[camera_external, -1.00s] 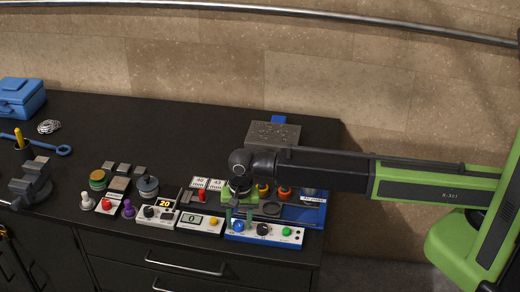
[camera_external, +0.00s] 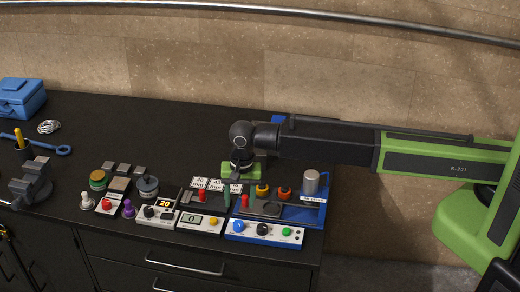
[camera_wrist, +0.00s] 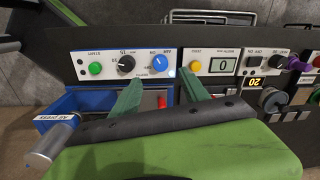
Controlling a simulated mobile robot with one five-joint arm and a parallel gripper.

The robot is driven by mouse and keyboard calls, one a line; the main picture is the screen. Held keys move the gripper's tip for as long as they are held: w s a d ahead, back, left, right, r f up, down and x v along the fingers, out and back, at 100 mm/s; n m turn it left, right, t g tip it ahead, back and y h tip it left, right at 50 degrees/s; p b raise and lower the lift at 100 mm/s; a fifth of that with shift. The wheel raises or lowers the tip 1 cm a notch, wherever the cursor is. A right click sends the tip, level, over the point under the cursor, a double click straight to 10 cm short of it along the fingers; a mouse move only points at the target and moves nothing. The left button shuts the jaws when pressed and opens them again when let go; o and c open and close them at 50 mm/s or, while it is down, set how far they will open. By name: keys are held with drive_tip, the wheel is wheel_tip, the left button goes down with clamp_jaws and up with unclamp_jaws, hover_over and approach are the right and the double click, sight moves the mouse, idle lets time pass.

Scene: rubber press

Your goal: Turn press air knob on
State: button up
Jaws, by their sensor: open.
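The press control panel (camera_external: 265,239) is white with a blue base at the front right of the bench. It carries a blue knob (camera_external: 239,226), a black knob (camera_external: 263,229) and a green button (camera_external: 286,231). The wrist view shows the blue knob (camera_wrist: 158,62), black knob (camera_wrist: 126,64) and green button (camera_wrist: 95,68) in a row; their small labels are hard to read. My gripper (camera_external: 231,198) is open and empty, above and behind the panel. In the wrist view its green fingertips (camera_wrist: 162,86) straddle the line to the blue knob, apart from it.
The blue press base (camera_external: 312,214) with a silver cylinder (camera_external: 311,182) stands behind the panel at right. A red lever (camera_external: 202,195) stands near my gripper.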

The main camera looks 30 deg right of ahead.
wheel_tip(320, 180, up, 8)
drive_tip(key=p, duration=0.6)
drive_tip(key=shift+s+d, duration=0.15)
drive_tip(key=shift+d, duration=0.05)
drive_tip(key=shift+f, duration=0.1)
